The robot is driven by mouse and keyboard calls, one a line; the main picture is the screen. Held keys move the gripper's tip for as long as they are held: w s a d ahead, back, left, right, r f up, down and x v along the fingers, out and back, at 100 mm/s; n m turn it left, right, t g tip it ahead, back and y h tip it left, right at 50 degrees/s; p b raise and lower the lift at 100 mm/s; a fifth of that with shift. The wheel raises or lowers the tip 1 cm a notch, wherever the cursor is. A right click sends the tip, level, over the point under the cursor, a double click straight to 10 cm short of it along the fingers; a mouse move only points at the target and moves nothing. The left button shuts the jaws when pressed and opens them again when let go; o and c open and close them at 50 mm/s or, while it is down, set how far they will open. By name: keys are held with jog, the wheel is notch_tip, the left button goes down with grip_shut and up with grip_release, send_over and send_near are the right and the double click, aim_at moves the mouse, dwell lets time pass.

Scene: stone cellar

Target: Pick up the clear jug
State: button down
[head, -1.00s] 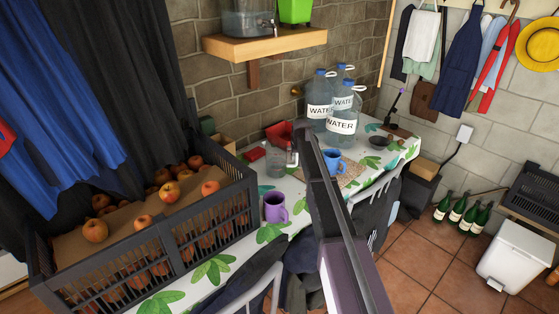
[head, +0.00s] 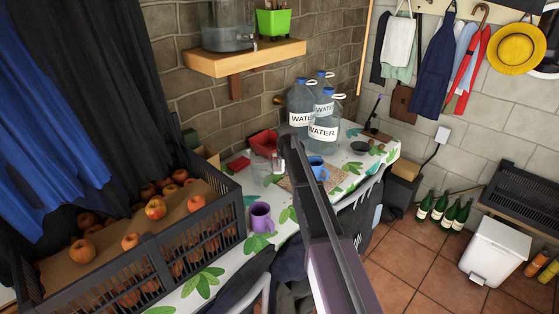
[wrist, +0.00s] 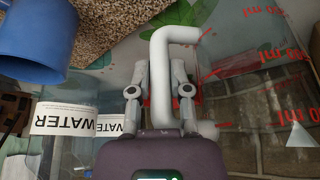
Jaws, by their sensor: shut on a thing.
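The clear jug (head: 262,173) stands on the table against the brick wall, between the apple crate and the water bottles. In the wrist view the jug (wrist: 250,65) fills the right side, see-through with red ml markings, and its pale grey handle (wrist: 178,35) is near the middle. My gripper (wrist: 160,72) has a finger on each side of the handle and is shut on it. In the head view my arm hides most of the gripper and part of the jug's surroundings. Whether the jug's base touches the table is hard to tell.
A blue mug (head: 318,168) and large water bottles (head: 323,133) stand to the right of the jug. A red tray (head: 263,144) lies behind it. A purple mug (head: 262,217) stands in front, and the apple crate (head: 165,262) is at left. A wooden shelf (head: 245,58) juts out above.

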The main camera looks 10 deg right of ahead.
jog(key=s+d+r+p, duration=0.1)
jog(key=s+d, duration=0.1)
jog(key=s, duration=1)
jog(key=shift+s, duration=0.3)
jog(key=shift+d+r, duration=0.1)
jog(key=shift+r, duration=0.05)
notch_tip(320, 180, up, 20)
jog(key=p, duration=2)
